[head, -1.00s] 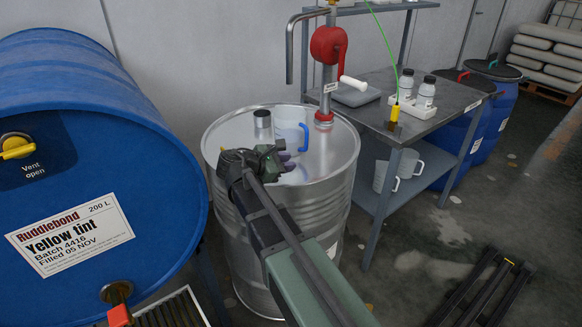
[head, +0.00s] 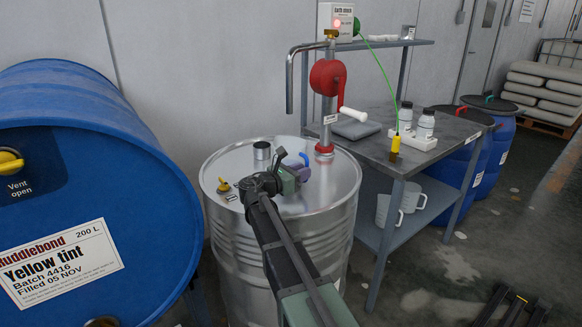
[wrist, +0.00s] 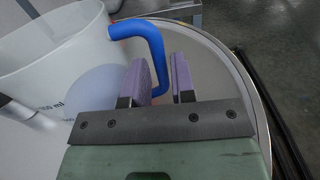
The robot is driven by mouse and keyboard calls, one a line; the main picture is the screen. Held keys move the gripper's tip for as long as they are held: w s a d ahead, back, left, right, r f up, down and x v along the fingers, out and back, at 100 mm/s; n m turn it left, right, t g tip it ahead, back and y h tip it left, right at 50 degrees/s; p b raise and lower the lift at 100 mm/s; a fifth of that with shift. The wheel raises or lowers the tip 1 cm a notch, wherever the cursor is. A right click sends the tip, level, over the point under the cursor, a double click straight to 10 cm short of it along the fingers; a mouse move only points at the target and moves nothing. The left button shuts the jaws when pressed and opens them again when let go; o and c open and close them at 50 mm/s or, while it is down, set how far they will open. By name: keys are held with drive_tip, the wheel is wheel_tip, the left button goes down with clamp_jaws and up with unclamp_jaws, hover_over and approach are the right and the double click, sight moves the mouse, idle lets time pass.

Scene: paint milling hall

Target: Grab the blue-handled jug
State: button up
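The blue-handled jug (wrist: 55,65) is a pale, translucent vessel at the upper left of the wrist view. Its blue handle (wrist: 154,45) bends down into the gap between my fingers. My gripper (wrist: 161,78) is open, with one purple pad on each side of the handle. The handle lies nearer the left pad, and I cannot tell whether they touch. In the head view, my gripper (head: 292,172) is over the top of the steel drum (head: 235,170) and hides most of the jug. A bit of the blue handle (head: 304,158) shows there.
A short dark-topped cylinder (head: 262,150) stands close left of the gripper. A red hand pump (head: 327,78) rises from the drum behind. A steel bench (head: 455,128) with bottles stands right, and a large blue drum (head: 90,170) lies left.

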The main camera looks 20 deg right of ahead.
drive_tip(key=shift+x, duration=1.2)
clamp_jaws()
drive_tip(key=shift+r, duration=0.15)
